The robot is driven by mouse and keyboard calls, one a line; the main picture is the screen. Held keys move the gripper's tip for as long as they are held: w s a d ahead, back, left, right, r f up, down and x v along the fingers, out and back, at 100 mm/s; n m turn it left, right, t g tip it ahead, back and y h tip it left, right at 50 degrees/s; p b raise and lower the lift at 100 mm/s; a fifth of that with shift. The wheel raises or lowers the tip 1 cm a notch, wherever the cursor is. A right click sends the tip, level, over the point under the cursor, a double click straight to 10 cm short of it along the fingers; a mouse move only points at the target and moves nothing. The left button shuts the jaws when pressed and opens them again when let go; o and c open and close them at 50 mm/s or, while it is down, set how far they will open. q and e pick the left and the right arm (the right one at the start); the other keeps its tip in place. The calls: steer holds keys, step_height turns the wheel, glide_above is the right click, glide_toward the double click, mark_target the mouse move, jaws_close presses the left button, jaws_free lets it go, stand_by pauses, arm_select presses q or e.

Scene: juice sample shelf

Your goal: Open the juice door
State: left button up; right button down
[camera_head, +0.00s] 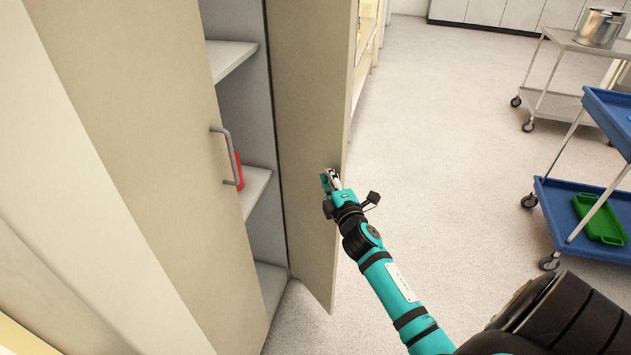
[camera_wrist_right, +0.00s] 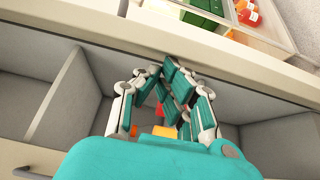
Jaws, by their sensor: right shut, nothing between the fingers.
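A tall beige cabinet has two doors. The left door (camera_head: 130,130) is closed and carries a grey bar handle (camera_head: 229,158). The right door (camera_head: 307,130) stands swung outward, showing grey shelves (camera_head: 257,188) inside. A red item (camera_head: 239,171) sits on a shelf, partly hidden behind the left door's handle. My right gripper (camera_head: 327,177) is at the free edge of the open door; I cannot tell whether it touches. In the right wrist view its fingers (camera_wrist_right: 166,80) are closed together and empty, with small orange (camera_wrist_right: 165,131) and red items behind. My left gripper is out of view.
A blue cart (camera_head: 560,205) with a green tray (camera_head: 599,218) stands at the right. A metal cart (camera_head: 550,103) with a steel pot (camera_head: 598,27) is farther back. The floor between the door and the carts is clear. Green boxes (camera_wrist_right: 205,12) and a red bottle (camera_wrist_right: 250,14) show beyond the cabinet.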

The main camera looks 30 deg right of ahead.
steer(key=w+d+n+y+b, duration=0.3)
steer(key=d+y+b, duration=0.4)
steer(key=d, duration=0.9)
steer(key=shift+d+n+t, duration=0.3)
steer(key=shift+n+t, duration=0.1)
steer(key=shift+n, duration=0.5)
steer(key=shift+w, duration=0.1)
steer(key=shift+a, duration=0.15)
